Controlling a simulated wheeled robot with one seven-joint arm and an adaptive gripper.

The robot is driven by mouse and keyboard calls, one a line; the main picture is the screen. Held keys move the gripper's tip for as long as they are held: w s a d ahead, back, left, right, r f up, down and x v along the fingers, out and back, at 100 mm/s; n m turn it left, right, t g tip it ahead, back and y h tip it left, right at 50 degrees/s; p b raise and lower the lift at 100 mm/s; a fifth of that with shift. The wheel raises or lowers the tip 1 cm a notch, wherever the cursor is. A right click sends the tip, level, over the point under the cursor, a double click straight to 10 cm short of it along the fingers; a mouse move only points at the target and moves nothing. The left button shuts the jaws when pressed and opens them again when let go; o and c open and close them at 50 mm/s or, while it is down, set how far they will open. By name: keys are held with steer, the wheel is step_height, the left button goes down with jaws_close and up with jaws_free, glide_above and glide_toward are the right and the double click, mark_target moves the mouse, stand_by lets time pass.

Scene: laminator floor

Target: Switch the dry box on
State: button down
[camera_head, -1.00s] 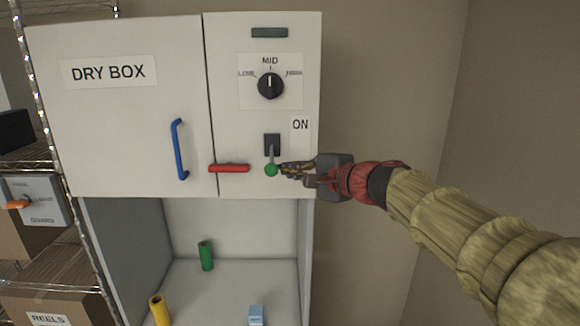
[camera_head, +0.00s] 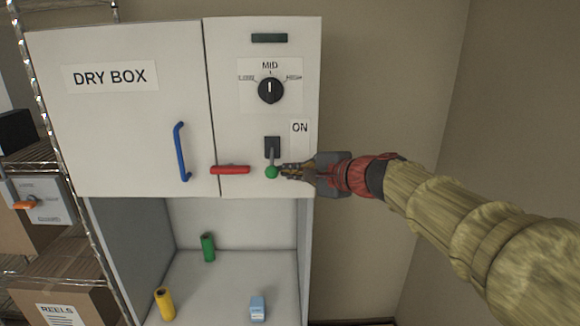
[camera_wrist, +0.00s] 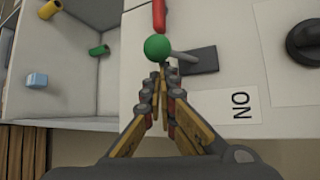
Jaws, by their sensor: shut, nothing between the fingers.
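The dry box (camera_head: 140,130) is a white cabinet with a "DRY BOX" label and a blue door handle (camera_head: 180,152). On its right panel a lever switch (camera_head: 272,150) with a green ball knob (camera_head: 272,172) hangs downward from a dark plate, below the "ON" label (camera_head: 299,127). My gripper (camera_head: 285,171) is shut and empty, its tips just right of the knob. In the wrist view the fingertips (camera_wrist: 160,72) are close beside the green knob (camera_wrist: 157,47); whether they touch it I cannot tell.
A red handle (camera_head: 230,170) sticks out just left of the knob. A black dial (camera_head: 271,90) points to MID above. The open bay below holds a green cylinder (camera_head: 208,247), a yellow cylinder (camera_head: 165,303) and a light blue block (camera_head: 257,308). A wire shelf stands left.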

steer(key=shift+r, duration=0.2)
steer(key=r+g+p, duration=0.1)
steer(key=p, duration=0.3)
steer(key=s+r+m+g+p, duration=0.1)
steer(key=p, duration=0.3)
steer(key=shift+h, duration=0.3)
step_height(320, 180, up, 3)
steer(key=shift+f, duration=0.15)
steer(key=shift+w+r, duration=0.15)
steer(key=shift+r, duration=0.45)
stand_by(0.4)
steer(key=shift+w+r+p, duration=0.1)
steer(key=shift+r+p, duration=0.4)
steer(key=shift+r, duration=0.35)
